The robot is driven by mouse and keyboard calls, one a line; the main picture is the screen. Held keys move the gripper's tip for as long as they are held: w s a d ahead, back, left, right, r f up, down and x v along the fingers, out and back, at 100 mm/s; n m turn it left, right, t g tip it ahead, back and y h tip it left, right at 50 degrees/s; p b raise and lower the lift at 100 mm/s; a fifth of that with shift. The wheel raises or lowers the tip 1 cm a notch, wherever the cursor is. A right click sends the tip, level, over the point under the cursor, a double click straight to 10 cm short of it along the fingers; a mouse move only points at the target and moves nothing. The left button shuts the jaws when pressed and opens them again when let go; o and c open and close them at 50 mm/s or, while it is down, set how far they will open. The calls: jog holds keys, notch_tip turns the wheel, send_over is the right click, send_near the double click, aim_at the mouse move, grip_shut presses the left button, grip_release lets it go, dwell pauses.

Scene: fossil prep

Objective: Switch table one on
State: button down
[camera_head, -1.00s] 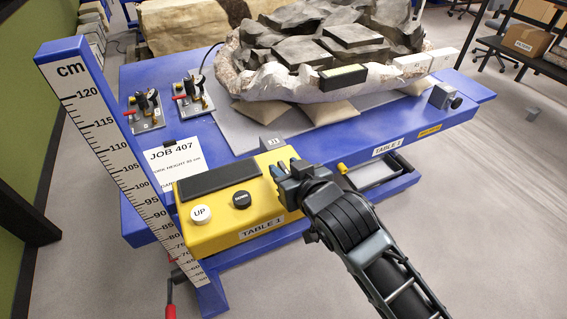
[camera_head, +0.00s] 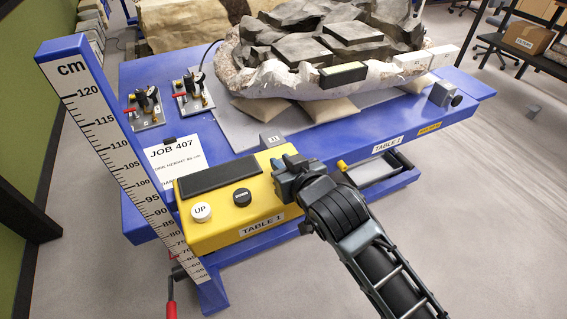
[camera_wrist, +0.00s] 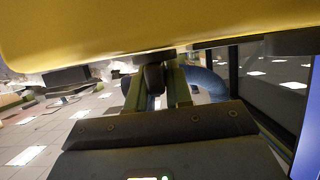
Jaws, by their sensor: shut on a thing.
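The yellow control box (camera_head: 217,236) labelled TABLE 1 sits on the front edge of the blue table (camera_head: 300,140). It carries a dark blank display (camera_head: 220,178), a white UP button (camera_head: 201,212) and a black button (camera_head: 242,197). My gripper (camera_head: 285,166) is at the box's right end and hides that end in the head view. In the wrist view, its fingers (camera_wrist: 157,88) are shut on a small dark knob (camera_wrist: 153,77) by the yellow box (camera_wrist: 150,25). The knob's setting cannot be read.
A tall cm scale (camera_head: 115,150) stands at the table's left. A JOB 407 sheet (camera_head: 172,158), two small clamp devices with red handles (camera_head: 195,95) and a large jacketed fossil (camera_head: 320,60) lie on the table.

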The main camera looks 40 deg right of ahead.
jog(key=shift+n+y, duration=0.3)
jog(key=shift+y, duration=0.1)
jog(key=n+y, duration=0.2)
jog(key=shift+y, duration=0.4)
jog(key=n+y+b, duration=0.3)
jog(key=n+y, duration=0.1)
jog(key=shift+a+f, duration=0.1)
jog(key=n+g+y+b, duration=0.1)
jog(key=n+g+y, duration=0.1)
jog(key=n+y, duration=0.1)
jog(key=shift+y, duration=0.3)
jog(key=shift+s+a+n+g+y+b, duration=0.15)
jog(key=shift+n+g+y+b, duration=0.15)
jog(key=shift+n+g+y, duration=0.65)
jog(key=shift+n, duration=0.35)
jog(key=c, duration=1.1)
grip_release()
